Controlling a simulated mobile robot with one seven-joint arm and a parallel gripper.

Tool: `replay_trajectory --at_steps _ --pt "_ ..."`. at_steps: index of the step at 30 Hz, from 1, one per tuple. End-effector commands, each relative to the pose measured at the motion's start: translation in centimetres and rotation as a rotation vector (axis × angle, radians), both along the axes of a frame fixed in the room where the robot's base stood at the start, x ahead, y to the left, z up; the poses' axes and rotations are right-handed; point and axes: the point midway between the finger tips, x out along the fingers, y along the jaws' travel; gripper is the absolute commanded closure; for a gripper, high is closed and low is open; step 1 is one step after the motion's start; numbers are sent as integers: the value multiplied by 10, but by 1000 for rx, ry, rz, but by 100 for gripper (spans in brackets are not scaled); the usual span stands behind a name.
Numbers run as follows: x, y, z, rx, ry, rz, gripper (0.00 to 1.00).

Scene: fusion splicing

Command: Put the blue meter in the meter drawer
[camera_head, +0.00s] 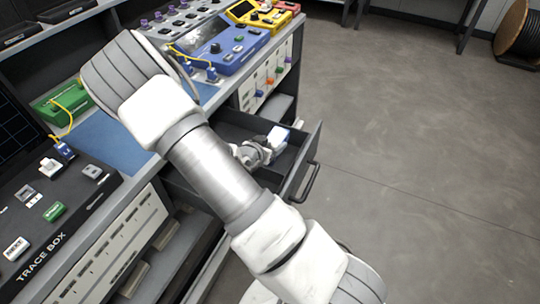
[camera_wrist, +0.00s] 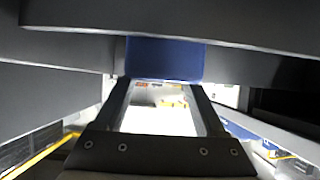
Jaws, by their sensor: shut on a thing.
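The blue meter (camera_wrist: 165,58) is between the fingertips of my gripper (camera_wrist: 163,82) in the wrist view, and the gripper is shut on it. In the head view my gripper (camera_head: 268,144) is inside the open meter drawer (camera_head: 308,150), with a small blue and white piece (camera_head: 279,136) at its end. The drawer is pulled out from under the bench and has dark grey walls and a front handle. Whether the meter touches the drawer floor cannot be told. My arm hides part of the drawer.
The bench top holds a large blue instrument (camera_head: 232,46), a yellow one (camera_head: 258,15) and a green box (camera_head: 62,102). A black trace box panel (camera_head: 50,205) is at the left. The floor (camera_head: 430,150) on the right is clear, with a cable reel (camera_head: 518,35) far back.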

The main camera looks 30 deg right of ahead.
Motion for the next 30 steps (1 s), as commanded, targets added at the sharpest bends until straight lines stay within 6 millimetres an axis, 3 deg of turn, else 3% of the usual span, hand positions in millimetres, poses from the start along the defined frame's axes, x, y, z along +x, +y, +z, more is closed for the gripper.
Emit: replay_trajectory --at_steps 11,22,23,27,30 --pt "0 0 -42 -2 -1 0 100" --pt "1 0 -47 0 -3 0 100" --pt "0 0 -46 1 -1 0 24" --pt "0 0 -46 1 -1 0 0" --pt "0 0 -46 1 -1 0 0"
